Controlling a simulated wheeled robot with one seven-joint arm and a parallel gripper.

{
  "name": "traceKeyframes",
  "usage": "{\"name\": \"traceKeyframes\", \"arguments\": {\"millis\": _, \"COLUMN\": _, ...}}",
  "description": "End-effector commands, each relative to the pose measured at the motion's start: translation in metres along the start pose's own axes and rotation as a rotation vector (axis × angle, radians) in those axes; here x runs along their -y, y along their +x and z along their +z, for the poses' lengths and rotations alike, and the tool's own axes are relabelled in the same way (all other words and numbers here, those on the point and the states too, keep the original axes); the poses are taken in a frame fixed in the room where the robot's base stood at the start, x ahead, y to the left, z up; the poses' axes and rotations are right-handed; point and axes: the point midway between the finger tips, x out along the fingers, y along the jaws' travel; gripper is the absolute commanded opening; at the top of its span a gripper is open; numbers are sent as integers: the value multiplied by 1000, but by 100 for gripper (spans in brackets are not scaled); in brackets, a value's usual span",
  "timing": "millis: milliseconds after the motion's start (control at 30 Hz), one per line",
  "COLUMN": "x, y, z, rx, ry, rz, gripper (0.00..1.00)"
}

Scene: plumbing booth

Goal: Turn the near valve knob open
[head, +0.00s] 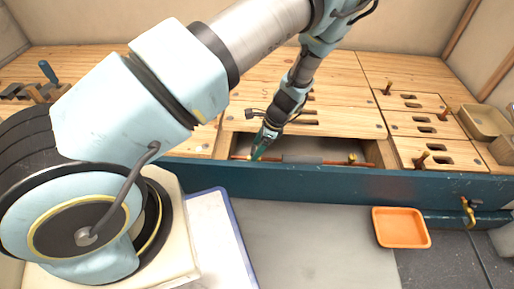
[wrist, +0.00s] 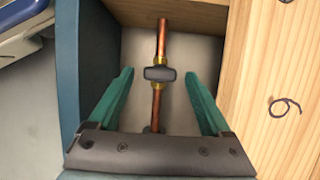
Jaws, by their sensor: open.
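A copper pipe (wrist: 162,38) runs along a recess in the bench. In the wrist view a brass valve with a dark bar-shaped knob (wrist: 160,74) sits on it, the bar lying across the pipe. My gripper (wrist: 160,76) is open, with one teal finger on each side of the knob and a visible gap at both sides. I cannot tell how far above the knob the fingertips are. In the head view my gripper (head: 257,153) reaches down at the left end of the recess and mostly hides this valve. Another brass fitting (head: 352,157) shows farther right along the pipe (head: 310,161).
A blue front board (head: 330,182) and wooden panels (wrist: 284,75) bound the recess closely. Wooden pegs (head: 421,160) stand in the panels at right. An orange tray (head: 400,228) lies below the bench front, and a tan bin (head: 485,121) stands at far right.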

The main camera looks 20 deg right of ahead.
Motion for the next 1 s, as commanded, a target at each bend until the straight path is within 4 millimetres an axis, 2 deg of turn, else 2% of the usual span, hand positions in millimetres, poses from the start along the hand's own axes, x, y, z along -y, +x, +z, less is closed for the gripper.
{"name": "traceKeyframes", "arguments": {"millis": 133, "x": 0, "y": 0, "z": 0, "rx": 0, "ry": 0, "rz": 0, "gripper": 80}}
{"name": "traceKeyframes", "arguments": {"millis": 833, "x": 0, "y": -1, "z": 0, "rx": 0, "ry": 1, "rz": 0, "gripper": 2}}
{"name": "traceKeyframes", "arguments": {"millis": 1000, "x": 0, "y": -1, "z": 0, "rx": 0, "ry": -3, "rz": 1, "gripper": 0}}
